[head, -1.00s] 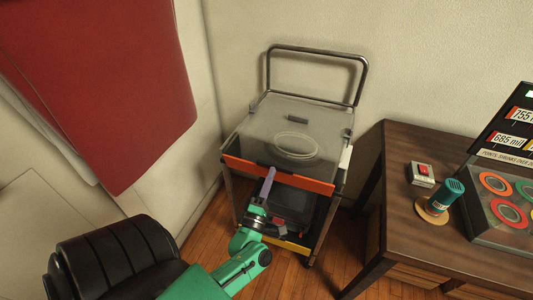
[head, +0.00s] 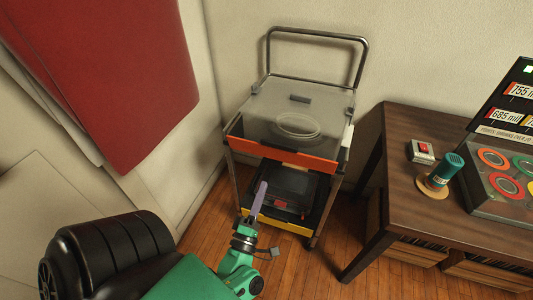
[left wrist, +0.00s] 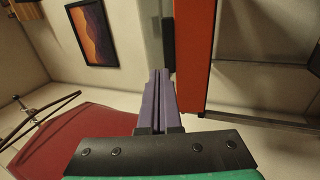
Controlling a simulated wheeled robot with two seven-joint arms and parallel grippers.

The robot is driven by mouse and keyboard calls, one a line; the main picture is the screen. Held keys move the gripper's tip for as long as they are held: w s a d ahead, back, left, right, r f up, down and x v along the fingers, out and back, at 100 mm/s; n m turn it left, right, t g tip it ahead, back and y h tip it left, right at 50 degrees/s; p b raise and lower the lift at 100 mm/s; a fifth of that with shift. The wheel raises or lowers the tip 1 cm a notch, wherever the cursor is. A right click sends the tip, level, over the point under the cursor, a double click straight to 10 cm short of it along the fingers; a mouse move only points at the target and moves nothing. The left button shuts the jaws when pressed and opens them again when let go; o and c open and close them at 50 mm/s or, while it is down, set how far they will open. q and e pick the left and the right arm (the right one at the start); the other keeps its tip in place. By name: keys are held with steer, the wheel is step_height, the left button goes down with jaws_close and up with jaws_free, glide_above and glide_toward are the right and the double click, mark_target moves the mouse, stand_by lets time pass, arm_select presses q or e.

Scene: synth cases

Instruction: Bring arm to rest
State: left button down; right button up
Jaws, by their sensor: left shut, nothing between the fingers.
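My left gripper (head: 259,198) is in the lower middle of the head view, on the green arm that comes in from the lower left. Its purple fingers are closed together, with nothing between them, and point up toward the cart (head: 281,148). In the left wrist view the shut fingers (left wrist: 158,88) sit side by side, with the cart's orange edge (left wrist: 196,60) just beyond and to the right. They appear apart from the cart. My right gripper is in neither view.
The cart has a clear lid and a dark item (head: 284,190) on its lower shelf. A wooden desk (head: 405,190) at right holds a red-button box (head: 421,151), a teal canister (head: 446,168) and a game board (head: 490,215). A red hanging cloth (head: 130,70) is at upper left. Wooden floor shows between.

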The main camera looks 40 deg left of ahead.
arm_select(q)
steer(key=shift+s+d+f, duration=0.1)
steer(key=shift+s+d, duration=0.15)
steer(key=shift+s, duration=0.65)
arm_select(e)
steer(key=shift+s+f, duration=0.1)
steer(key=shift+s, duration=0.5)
